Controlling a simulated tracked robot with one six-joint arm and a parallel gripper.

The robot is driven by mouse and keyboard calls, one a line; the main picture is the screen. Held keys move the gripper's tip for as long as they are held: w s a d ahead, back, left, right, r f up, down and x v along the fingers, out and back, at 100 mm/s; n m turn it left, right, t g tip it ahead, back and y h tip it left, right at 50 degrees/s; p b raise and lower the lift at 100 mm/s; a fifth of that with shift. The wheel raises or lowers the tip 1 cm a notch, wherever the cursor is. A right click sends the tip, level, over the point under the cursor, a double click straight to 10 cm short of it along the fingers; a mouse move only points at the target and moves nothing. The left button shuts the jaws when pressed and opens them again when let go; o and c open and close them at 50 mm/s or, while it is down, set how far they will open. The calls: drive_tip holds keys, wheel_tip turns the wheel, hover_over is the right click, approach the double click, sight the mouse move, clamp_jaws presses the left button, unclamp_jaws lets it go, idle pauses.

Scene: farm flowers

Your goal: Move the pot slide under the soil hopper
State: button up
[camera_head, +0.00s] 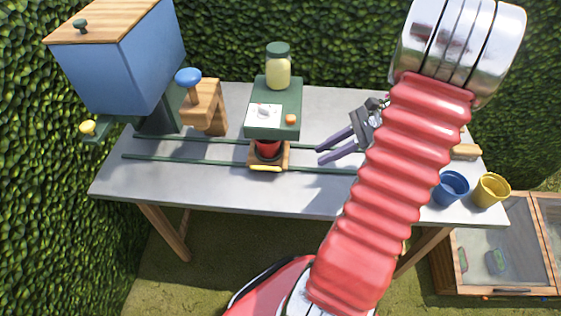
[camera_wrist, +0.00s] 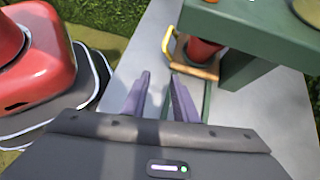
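The pot slide (camera_head: 284,160) is a small wooden carriage with a yellow front handle (camera_head: 265,169), sitting on green rails. It carries a red pot (camera_head: 268,150) and stands at the front of the green dispenser, partly beneath it. In the wrist view, the slide (camera_wrist: 206,71) and its yellow handle (camera_wrist: 169,46) lie ahead of the fingers. The blue soil hopper (camera_head: 120,65) with a wooden lid stands at the table's left end, over the rails. My gripper (camera_head: 319,157) is to the right of the slide, with its purple fingers apart and nothing between them (camera_wrist: 160,77).
The green dispenser (camera_head: 287,97) with a seed jar (camera_head: 278,70) stands behind the slide. A wooden stand with a blue knob (camera_head: 188,77) is between hopper and dispenser. Blue (camera_head: 452,190) and yellow (camera_head: 491,190) pots stand at right. The rails left of the slide look clear.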

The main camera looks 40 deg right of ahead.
sight(268, 168)
drive_tip(key=a+f+t+y, duration=0.1)
drive_tip(key=f, duration=0.1)
drive_tip(key=a+f+t+y, duration=0.1)
drive_tip(key=y, duration=0.1)
drive_tip(key=f+t+y, duration=0.1)
drive_tip(key=f+t, duration=0.1)
drive_tip(key=shift+w+a+f, duration=0.2)
drive_tip(key=shift+a+f, duration=0.1)
drive_tip(key=shift+a, duration=0.1)
drive_tip(key=shift+a+f+t+y, duration=0.1)
drive_tip(key=shift+f+t+y, duration=0.55)
drive_tip(key=shift+t, duration=0.65)
drive_tip(key=shift+w+f, duration=0.1)
drive_tip(key=x, duration=1.3)
drive_tip(key=shift+w+a+f, duration=0.1)
drive_tip(key=shift+w+a, duration=0.1)
drive_tip(key=shift+w, duration=0.1)
clamp_jaws()
drive_tip(key=shift+s+a+f, duration=0.1)
drive_tip(key=shift+a, duration=0.05)
